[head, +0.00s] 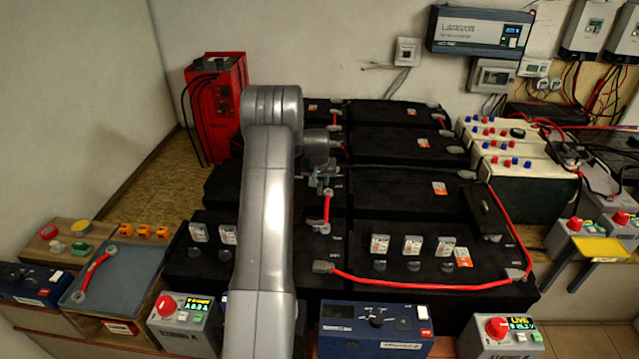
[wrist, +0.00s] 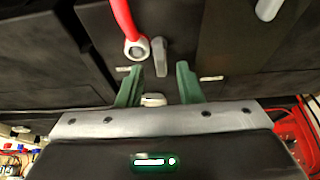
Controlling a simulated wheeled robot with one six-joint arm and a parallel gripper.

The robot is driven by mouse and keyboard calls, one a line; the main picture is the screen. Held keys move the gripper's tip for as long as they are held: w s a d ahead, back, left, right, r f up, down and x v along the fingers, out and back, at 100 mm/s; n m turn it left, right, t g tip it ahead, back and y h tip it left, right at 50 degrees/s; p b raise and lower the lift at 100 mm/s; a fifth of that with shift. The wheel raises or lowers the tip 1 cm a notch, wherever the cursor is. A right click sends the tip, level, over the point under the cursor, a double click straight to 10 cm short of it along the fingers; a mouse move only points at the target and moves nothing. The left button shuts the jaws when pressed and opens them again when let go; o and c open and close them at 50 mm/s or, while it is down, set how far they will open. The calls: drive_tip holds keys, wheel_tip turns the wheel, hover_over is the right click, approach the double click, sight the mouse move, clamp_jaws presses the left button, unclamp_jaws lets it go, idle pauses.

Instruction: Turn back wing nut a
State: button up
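My gripper (wrist: 159,78) is open in the wrist view, its two green fingers apart. A small pale piece (wrist: 152,99) shows between the fingers, nearer their base; I cannot tell whether it is a wing nut or part of my gripper. Beyond the fingertips a grey upright piece (wrist: 160,57) stands on the black battery top, beside the ring end (wrist: 137,48) of a red cable. I cannot tell which of these is wing nut a. In the head view my gripper (head: 322,178) is over the middle batteries, above a short red link cable (head: 327,208). My arm hides part of the batteries.
Black batteries (head: 400,190) fill the bench, with a long red cable (head: 430,285) along the front. A blue-grey tray (head: 120,280) holding a red cable (head: 97,272) is at left. A red unit (head: 222,108) stands behind. Control boxes (head: 377,325) line the front edge.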

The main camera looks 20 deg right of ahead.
sight(320, 189)
drive_tip(key=shift+x, duration=1.4)
clamp_jaws()
